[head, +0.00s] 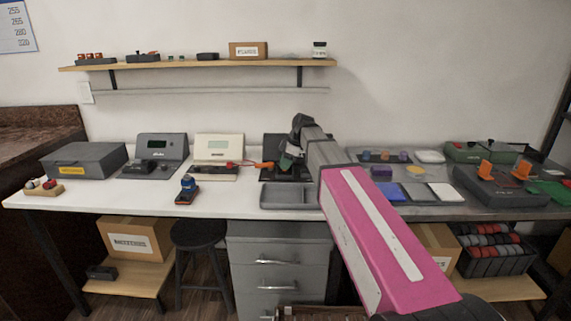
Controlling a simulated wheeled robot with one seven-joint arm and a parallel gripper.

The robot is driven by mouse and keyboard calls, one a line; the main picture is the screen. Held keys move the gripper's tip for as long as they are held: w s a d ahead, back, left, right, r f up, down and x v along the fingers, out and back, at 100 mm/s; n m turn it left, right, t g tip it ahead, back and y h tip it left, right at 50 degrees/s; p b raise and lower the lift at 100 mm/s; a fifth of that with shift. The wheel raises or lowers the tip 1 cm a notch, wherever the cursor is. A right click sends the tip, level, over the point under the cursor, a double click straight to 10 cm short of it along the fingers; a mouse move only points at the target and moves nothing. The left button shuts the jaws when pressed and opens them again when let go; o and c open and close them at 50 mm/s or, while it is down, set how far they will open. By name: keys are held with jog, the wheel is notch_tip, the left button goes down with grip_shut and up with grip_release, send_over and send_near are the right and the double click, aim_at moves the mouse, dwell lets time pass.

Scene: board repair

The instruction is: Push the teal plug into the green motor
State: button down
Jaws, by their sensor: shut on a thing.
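My gripper (289,152) is at the back of the white bench, low over a black stand or fixture (296,174). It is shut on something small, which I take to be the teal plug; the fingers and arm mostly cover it. A small dark green-teal patch (286,161) shows at the fingertips. I cannot tell whether it is the plug or part of the green motor. The contact between plug and motor is hidden.
An orange-tipped tool with a red lead (262,165) lies just left of the fixture. A grey divided tray (283,196) is in front. A cream meter (218,150) stands to the left. A shelf (195,63) hangs above.

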jog(key=shift+f, duration=0.45)
dwell(0.6)
jog(key=c, duration=0.9)
grip_release()
jog(key=shift+o, duration=0.4)
jog(key=shift+w+r, duration=0.2)
jog(key=shift+r, duration=0.15)
jog(key=shift+c, duration=0.3)
jog(key=shift+r, duration=0.35)
jog(key=shift+o, duration=0.8)
jog(key=shift+r, duration=0.45)
jog(key=shift+r, duration=0.5)
